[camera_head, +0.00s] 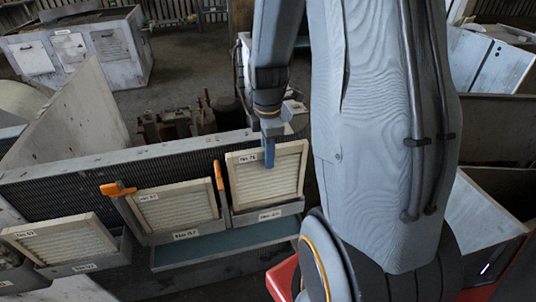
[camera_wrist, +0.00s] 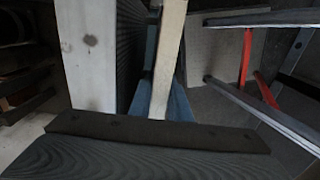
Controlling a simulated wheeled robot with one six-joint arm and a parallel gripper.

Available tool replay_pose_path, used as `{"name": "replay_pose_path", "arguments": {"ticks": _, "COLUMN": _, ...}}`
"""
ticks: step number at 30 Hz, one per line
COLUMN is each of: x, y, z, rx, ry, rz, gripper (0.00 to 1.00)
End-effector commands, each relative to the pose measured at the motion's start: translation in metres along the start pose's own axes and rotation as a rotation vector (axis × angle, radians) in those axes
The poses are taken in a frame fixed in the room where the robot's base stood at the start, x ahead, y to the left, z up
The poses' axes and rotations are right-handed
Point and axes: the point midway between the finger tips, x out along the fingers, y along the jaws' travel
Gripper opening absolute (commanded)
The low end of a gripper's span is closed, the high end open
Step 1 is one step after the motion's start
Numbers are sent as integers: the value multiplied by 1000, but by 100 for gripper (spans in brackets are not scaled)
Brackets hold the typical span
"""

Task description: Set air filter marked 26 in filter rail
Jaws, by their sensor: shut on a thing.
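A cream-framed air filter (camera_head: 266,180) with pale slats stands nearly upright in the head view. Its small label seems to read 26, though the print is blurred. My gripper (camera_head: 269,152) is shut on its top edge, with a blue finger in front of the slats. In the wrist view the filter's edge (camera_wrist: 166,60) runs between the blue fingers (camera_wrist: 163,100). The filter's lower edge is at a grey filter rail (camera_head: 268,214) with a label; I cannot tell whether it rests fully in it. An orange lever (camera_head: 218,175) stands upright at the rail's left.
A second filter (camera_head: 175,207) sits in a grey rail to the left, its orange lever (camera_head: 118,189) tilted sideways. A third filter (camera_head: 62,240) sits farther left. A dark ribbed panel (camera_head: 60,195) stands behind. A blue-grey ledge (camera_head: 225,248) runs below. Pale walls stand close by.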

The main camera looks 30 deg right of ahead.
Motion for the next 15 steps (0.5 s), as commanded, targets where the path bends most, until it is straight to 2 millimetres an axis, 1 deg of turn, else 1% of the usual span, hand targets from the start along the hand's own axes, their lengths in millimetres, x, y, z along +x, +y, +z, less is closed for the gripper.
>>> {"name": "replay_pose_path", "arguments": {"ticks": 15, "x": 17, "y": 0, "z": 0, "rx": 0, "ry": 0, "rz": -1, "gripper": 0}}
